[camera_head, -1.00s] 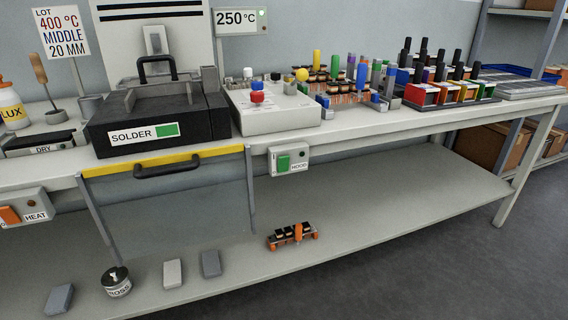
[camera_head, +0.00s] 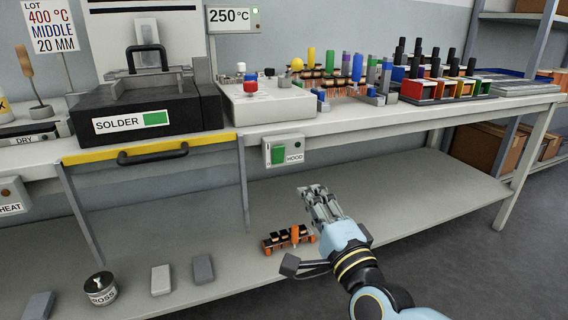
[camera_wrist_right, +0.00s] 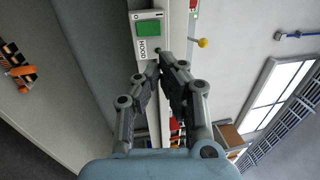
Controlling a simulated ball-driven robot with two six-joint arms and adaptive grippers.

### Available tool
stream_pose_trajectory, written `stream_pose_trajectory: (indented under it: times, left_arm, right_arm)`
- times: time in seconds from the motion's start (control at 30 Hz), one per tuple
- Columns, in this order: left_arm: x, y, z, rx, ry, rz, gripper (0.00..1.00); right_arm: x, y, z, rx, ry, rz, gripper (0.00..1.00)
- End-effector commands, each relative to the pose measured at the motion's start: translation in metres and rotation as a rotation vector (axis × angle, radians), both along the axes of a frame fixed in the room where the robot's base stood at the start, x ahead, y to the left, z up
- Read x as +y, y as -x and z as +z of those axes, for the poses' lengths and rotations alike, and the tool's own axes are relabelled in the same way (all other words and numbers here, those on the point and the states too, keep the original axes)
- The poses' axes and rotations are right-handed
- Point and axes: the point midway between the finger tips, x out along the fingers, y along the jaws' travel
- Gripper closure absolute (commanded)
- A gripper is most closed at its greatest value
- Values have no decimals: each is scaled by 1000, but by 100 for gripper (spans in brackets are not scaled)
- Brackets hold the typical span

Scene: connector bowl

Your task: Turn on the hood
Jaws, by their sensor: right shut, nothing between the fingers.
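The hood switch (camera_head: 283,151) is a light grey box on the front edge of the bench, with a green rocker and a HOOD label. It also shows at the top of the right wrist view (camera_wrist_right: 148,30), just beyond the fingertips. My right gripper (camera_head: 312,190) is shut and empty. In the head view it is below and slightly right of the switch, over the lower shelf. I cannot tell whether the fingertips touch the switch box. My left gripper is not in view.
An orange and black connector part (camera_head: 287,239) lies on the lower shelf (camera_head: 420,190) beside my right gripper. A solder pot (camera_head: 150,105) and a white box with coloured knobs (camera_head: 262,103) stand on the bench above. The shelf to the right is clear.

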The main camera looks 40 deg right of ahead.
Motion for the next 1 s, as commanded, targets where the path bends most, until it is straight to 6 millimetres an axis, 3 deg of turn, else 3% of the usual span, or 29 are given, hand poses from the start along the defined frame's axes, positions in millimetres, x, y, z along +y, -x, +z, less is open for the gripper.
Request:
stream_pose_trajectory:
  times: [0.27, 0.43, 0.67, 1.0]
  left_arm:
    - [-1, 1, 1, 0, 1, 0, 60]
    - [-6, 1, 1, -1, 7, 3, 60]
    - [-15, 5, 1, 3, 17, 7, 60]
    - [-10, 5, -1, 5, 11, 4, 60]
  right_arm:
    - [0, -1, 0, 1, 2, 1, 100]
    - [-3, -13, 3, 0, 4, 0, 100]
    - [-13, -56, 12, -1, 4, 0, 100]
    - [-28, -117, 23, 2, 5, 0, 100]
